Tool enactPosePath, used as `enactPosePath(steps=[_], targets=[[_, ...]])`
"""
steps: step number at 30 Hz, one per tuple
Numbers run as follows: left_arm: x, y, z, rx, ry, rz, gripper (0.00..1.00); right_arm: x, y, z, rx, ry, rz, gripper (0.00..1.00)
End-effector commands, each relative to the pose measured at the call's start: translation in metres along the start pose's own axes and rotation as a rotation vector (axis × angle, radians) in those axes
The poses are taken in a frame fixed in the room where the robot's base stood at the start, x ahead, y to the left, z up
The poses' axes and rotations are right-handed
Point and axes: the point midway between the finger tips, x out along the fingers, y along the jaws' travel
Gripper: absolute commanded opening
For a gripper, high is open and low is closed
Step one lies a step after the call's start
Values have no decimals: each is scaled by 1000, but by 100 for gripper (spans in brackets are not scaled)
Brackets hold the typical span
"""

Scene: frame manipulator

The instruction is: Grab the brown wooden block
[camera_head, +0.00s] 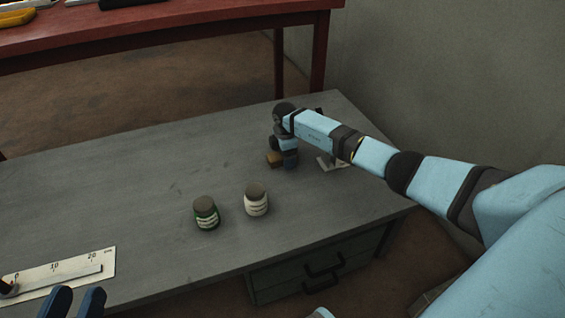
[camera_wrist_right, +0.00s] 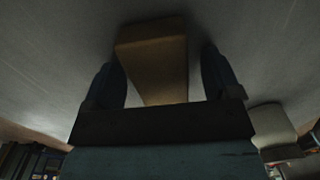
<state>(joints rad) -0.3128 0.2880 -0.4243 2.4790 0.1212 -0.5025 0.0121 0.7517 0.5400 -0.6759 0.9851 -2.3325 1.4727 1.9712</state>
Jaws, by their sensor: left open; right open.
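The brown wooden block (camera_head: 273,158) sits on the grey table, partly hidden by my right gripper (camera_head: 288,156). In the right wrist view the block (camera_wrist_right: 153,48) lies between the two dark fingers of my right gripper (camera_wrist_right: 163,78). Gaps show between the block and both fingers, so the gripper is open around it and not clamped. My left gripper (camera_head: 74,299) shows only as two dark blue fingers at the bottom left edge of the head view. They are apart, with nothing visible between them.
A green jar (camera_head: 206,213) and a white jar (camera_head: 256,201) stand left of and nearer than the block. A scale board (camera_head: 62,275) lies at the front left. A pale object (camera_head: 332,162) is partly hidden behind my right arm. A red table (camera_head: 170,28) stands behind.

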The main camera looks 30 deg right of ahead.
Motion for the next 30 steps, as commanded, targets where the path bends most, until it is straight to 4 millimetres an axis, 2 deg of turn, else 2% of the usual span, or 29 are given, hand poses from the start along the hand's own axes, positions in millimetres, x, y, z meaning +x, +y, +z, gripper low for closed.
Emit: enactPosePath(steps=[5, 9, 12, 23, 26, 30], targets=[[0, 0, -1, -1, 0, 0, 43, -2, 0, 0, 0, 0, 1, 81], [0, 0, -1, -1, 0, 1, 43, -2, 0, 0, 0, 0, 1, 48], [0, 1, -1, -1, -1, 1, 43, -2, 0, 0, 0, 0, 0, 28], [0, 1, -3, -6, -3, 2, 43, -7, 0, 0, 0, 0, 1, 28], [-1, 2, -6, -21, -10, 4, 43, -16, 1, 0, 0, 0, 2, 28], [-3, 6, -10, -76, -33, 7, 43, -40, 1, 0, 0, 0, 3, 28]])
